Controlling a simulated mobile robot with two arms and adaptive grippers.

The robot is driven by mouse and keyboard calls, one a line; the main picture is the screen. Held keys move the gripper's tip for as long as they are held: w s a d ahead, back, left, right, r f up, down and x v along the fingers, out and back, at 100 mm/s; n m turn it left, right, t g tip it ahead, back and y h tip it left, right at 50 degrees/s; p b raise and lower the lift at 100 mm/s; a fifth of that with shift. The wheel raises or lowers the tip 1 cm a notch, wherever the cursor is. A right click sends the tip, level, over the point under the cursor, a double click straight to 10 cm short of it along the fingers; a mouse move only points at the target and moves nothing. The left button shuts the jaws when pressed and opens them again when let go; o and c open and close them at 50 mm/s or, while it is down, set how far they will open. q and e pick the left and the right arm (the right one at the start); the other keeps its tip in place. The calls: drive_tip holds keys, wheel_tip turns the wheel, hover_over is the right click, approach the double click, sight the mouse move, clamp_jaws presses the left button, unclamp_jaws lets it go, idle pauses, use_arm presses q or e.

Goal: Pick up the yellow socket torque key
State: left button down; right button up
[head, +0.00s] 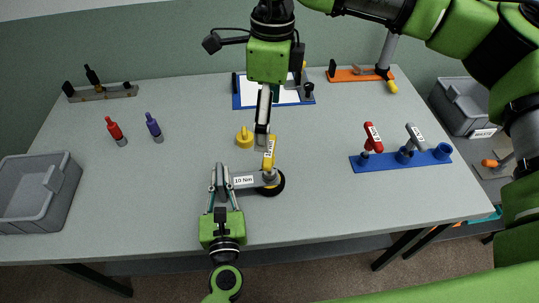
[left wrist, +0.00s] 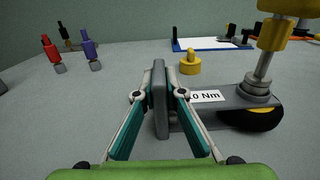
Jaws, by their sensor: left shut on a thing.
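The yellow socket torque key (head: 269,154), with a white label, stands upright at the right end of a grey bar marked 10 Nm (head: 244,181). A black and yellow disc (head: 273,187) is under that end. In the left wrist view the key (left wrist: 272,36) has a metal shaft going down to the bar (left wrist: 205,115). My left gripper (head: 219,172) is shut on the bar's upright grey end plate (left wrist: 160,92). My right gripper (head: 263,122) points down from above, at the key's top. Its fingers are seen edge-on, so its grip is unclear.
A blue rack (head: 403,161) at right holds a red key (head: 373,137) and a grey key (head: 412,137). A yellow knob (head: 244,137) stands behind the bar. Red (head: 115,130) and purple (head: 154,127) drivers stand left. A grey bin (head: 60,200) is at far left.

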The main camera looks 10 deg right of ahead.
sight(270, 149)
drive_tip(key=f, duration=0.6)
drive_tip(key=shift+w+d, duration=0.2)
drive_tip(key=shift+d, duration=0.15)
drive_tip(key=shift+w+a+f, duration=0.1)
drive_tip(key=shift+w+f, duration=0.05)
drive_tip(key=shift+f, duration=1.4)
drive_tip(key=shift+w+a+f, duration=0.1)
drive_tip(key=shift+w+f, duration=0.05)
drive_tip(key=shift+f, duration=1.35)
drive_tip(key=c, duration=1.3)
